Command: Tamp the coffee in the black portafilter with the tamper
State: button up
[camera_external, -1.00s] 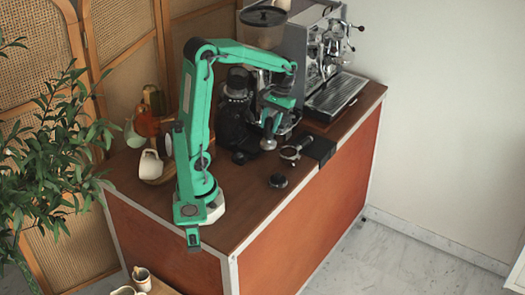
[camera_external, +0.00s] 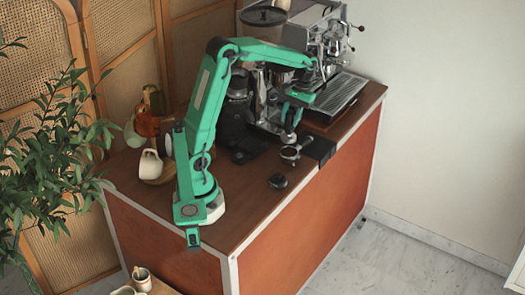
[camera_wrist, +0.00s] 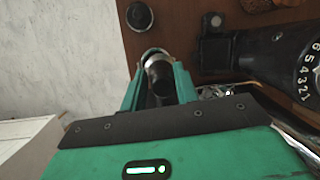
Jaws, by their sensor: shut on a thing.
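My gripper (camera_external: 292,112) is shut on the tamper and holds it with its metal base pointing down. The tamper's silver base (camera_external: 288,137) is just above the portafilter (camera_external: 290,153) in the external view; I cannot tell whether they touch. The portafilter's round basket shows dark contents, and it lies beside the black block (camera_external: 320,150) near the counter's front edge. In the wrist view the tamper's dark handle (camera_wrist: 160,78) sits between the green fingers of my gripper (camera_wrist: 159,88). The portafilter is hidden there behind the gripper and tamper.
A small round black piece (camera_external: 278,181) lies left of the portafilter. The black grinder (camera_external: 236,118) stands behind, with the espresso machine (camera_external: 325,50) at the back right. A white cup (camera_external: 151,165) stands left of my arm. The front left counter is clear.

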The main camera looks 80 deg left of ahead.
aim_at(291, 130)
jog(key=shift+f, duration=2.1)
jog(key=shift+w+d+f, duration=0.1)
jog(key=shift+w+d, duration=0.05)
jog(key=shift+d, duration=0.05)
jog(key=shift+f, duration=1.3)
dwell(3.3)
jog(key=shift+r, duration=1.15)
